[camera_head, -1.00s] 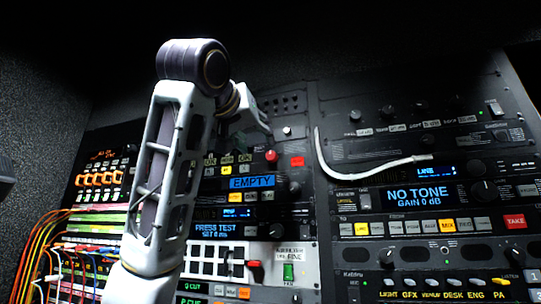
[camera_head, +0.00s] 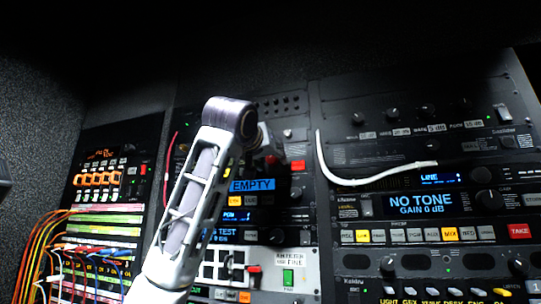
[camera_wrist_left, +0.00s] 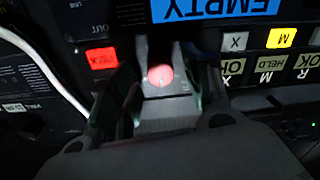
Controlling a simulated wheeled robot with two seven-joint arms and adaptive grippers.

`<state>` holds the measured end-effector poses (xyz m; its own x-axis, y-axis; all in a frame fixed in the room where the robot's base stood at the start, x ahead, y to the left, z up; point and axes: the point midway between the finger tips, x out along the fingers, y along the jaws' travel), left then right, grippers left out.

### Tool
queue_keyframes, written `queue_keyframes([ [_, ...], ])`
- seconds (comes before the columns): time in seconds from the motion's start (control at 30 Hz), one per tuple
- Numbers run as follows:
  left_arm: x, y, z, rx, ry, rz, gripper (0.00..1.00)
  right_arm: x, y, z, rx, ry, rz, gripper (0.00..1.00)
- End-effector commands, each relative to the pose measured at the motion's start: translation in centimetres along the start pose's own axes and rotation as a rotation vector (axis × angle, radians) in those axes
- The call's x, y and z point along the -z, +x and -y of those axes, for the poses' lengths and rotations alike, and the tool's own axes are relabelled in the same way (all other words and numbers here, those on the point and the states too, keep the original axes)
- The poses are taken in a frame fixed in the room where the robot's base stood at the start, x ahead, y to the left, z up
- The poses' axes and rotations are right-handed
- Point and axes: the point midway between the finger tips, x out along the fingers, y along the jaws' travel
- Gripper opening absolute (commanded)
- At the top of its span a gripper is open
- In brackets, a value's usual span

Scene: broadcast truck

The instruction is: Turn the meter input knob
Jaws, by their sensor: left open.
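No label that I can read says meter input, so I cannot tell which knob it is. In the left wrist view my left gripper (camera_wrist_left: 165,84) is open, its dark fingers on either side of a round red-capped control (camera_wrist_left: 160,76). I cannot tell whether they touch it. In the head view this red control (camera_head: 271,161) shows just right of my left arm, beside the blue EMPTY display (camera_head: 252,185). The gripper itself is mostly hidden there behind the arm. A large dark knob (camera_head: 487,200) sits right of the NO TONE display (camera_head: 411,203).
A white cable (camera_head: 375,180) hangs across the right rack panel. A square red button (camera_wrist_left: 102,58) is close to the gripper in the wrist view. Orange and other coloured cables (camera_head: 45,240) crowd the left rack. Small knobs (camera_head: 392,114) line the upper right panel.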

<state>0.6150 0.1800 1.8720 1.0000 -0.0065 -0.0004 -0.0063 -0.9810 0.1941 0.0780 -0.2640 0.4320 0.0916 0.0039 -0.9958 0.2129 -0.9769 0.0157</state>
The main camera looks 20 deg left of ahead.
Motion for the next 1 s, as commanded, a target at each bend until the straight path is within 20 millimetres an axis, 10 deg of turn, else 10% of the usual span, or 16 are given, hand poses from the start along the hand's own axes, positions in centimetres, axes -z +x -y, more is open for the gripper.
queue_keyframes([
  [0.57, -0.1, 1.5, 0.0, 0.0, -0.001, 0.0, 0.49, 0.1, -0.5, 0.1, 0.001, 0.001, 0.0, 0.0],
  [1.0, 0.0, 1.5, 0.1, 0.0, 0.0, 0.0, 0.03, 0.0, -0.5, 0.0, 0.0, 0.0, 0.0, 0.0],
])
